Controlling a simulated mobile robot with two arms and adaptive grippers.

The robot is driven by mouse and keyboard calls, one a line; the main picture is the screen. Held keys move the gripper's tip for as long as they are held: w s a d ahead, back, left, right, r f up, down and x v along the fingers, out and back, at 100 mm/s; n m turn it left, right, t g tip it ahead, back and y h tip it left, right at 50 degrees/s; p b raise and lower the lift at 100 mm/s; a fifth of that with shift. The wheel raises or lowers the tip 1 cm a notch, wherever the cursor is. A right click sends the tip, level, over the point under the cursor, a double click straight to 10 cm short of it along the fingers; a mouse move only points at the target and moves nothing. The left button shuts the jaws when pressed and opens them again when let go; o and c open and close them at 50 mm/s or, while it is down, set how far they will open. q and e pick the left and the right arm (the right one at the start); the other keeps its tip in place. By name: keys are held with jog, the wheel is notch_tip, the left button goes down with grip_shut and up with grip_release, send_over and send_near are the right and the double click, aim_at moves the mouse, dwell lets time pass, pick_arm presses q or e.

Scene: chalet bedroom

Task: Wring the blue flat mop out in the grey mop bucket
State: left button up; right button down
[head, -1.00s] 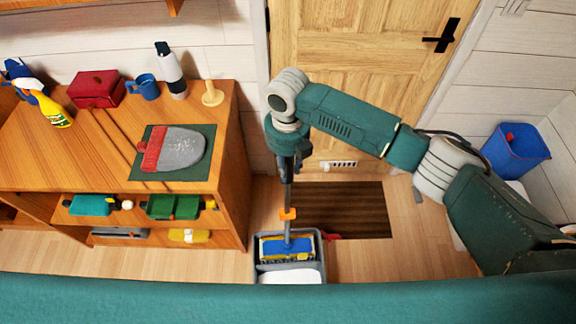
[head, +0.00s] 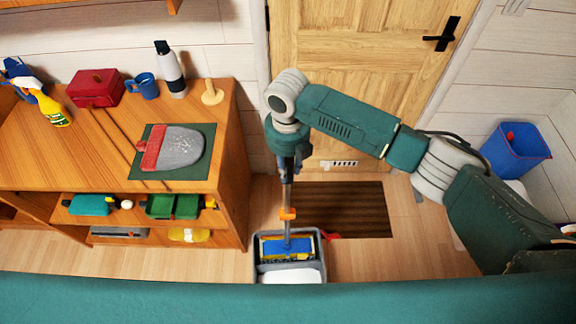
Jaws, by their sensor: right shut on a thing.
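The grey mop bucket (head: 321,262) stands on the floor at the bottom middle, partly cut off by my teal body in front. The blue flat mop (head: 273,246) has its head in the back part of the bucket, at a yellow-edged insert. Its grey handle (head: 286,198) rises upright, with an orange collar low on it. My right gripper (head: 287,172) is shut on the handle's upper part, above the bucket. The arm and hand partly hide the grip. A white area fills the front part of the bucket. My left gripper is not in view.
A dark brown mat (head: 345,208) lies before the wooden door (head: 360,60). A blue bin (head: 515,150) stands at right.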

aim_at(289, 180)
jog(key=shift+f+b, duration=1.7)
jog(key=shift+f, duration=1.35)
dwell(4.0)
jog(key=c, duration=1.4)
grip_release()
jog(key=shift+c, duration=0.2)
jog(key=shift+o, duration=0.5)
jog(key=shift+s+d+f, duration=0.1)
